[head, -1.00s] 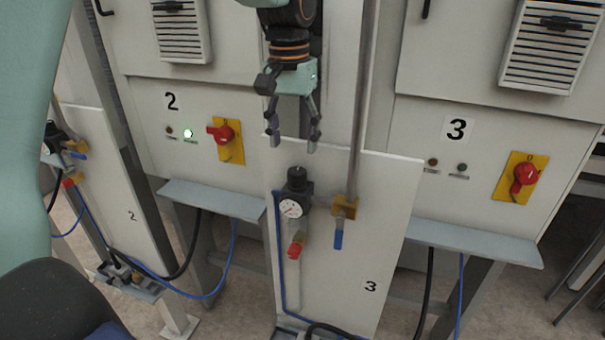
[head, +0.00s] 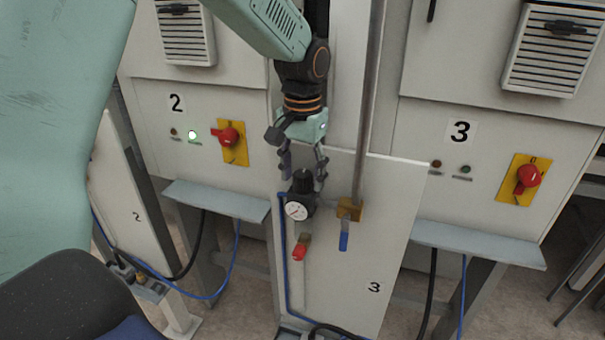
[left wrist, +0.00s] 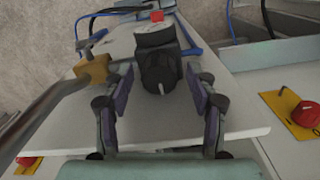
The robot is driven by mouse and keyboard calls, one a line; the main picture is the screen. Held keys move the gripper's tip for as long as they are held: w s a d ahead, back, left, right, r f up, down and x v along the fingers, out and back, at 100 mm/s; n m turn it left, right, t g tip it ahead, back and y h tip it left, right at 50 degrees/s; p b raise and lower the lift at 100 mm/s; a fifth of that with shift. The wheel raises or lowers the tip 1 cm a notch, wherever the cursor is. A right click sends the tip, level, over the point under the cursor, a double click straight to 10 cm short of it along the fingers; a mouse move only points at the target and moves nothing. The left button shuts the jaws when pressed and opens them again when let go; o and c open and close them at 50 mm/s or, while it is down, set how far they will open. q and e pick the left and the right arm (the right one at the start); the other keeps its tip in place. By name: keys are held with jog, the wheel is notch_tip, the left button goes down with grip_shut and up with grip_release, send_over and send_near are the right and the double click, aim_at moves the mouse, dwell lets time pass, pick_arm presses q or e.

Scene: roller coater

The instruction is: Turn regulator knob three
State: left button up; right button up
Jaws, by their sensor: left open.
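The black regulator knob (head: 303,181) tops the regulator with its round white gauge (head: 296,211) on the panel marked 3 (head: 374,287). My left gripper (head: 304,188) is open, pointing down at the knob, with one finger on either side of it. In the left wrist view the knob (left wrist: 161,72) shows between the spread fingers of the gripper (left wrist: 160,90), with a visible gap on both sides. A white mark shows on the knob there. My right gripper is not in view.
A blue-handled valve (head: 344,236) on a brass block and a vertical pipe (head: 366,110) stand just right of the regulator. A red-handled valve (head: 300,248) hangs below it. Red rotary switches on yellow plates sit on cabinets 2 (head: 229,138) and 3 (head: 527,180).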

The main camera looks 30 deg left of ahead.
pick_arm(q)
jog(key=shift+s+f, duration=0.3)
jog(key=shift+s, duration=0.05)
jog(key=shift+w+d, duration=0.1)
jog(key=shift+w, duration=0.05)
jog(key=shift+c, duration=0.3)
jog(key=shift+w+f, duration=0.1)
jog(key=shift+w, duration=0.1)
jog(key=c, duration=0.3)
jog(key=shift+s, duration=0.1)
jog(key=c, duration=0.8)
